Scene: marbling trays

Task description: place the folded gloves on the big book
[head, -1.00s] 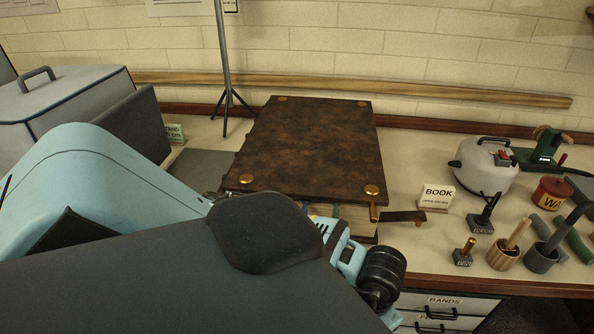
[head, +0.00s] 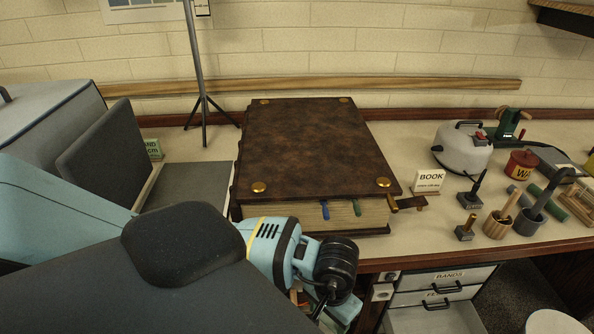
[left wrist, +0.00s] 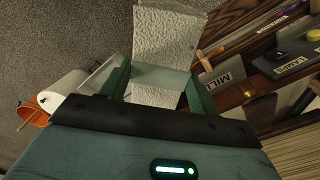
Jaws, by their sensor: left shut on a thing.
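The big book (head: 315,145) lies flat and closed on the bench in the head view, brown with brass corner studs and page edges facing me. Its cover is bare. My left arm crosses the lower left of that view, its wrist in front of and below the book; its fingers are hidden there. In the left wrist view my left gripper (left wrist: 158,85) is shut on a white, bumpy bundle, which looks like the folded gloves (left wrist: 168,35). They stick out beyond the green fingers. My right gripper is not in view.
A BOOK sign (head: 429,181) stands right of the book, before a white pot (head: 462,152) and several small tools. A tripod stand (head: 205,120) is behind left. A grey upright panel (head: 108,155) stands left. Labelled drawers (head: 440,290) are below the bench edge.

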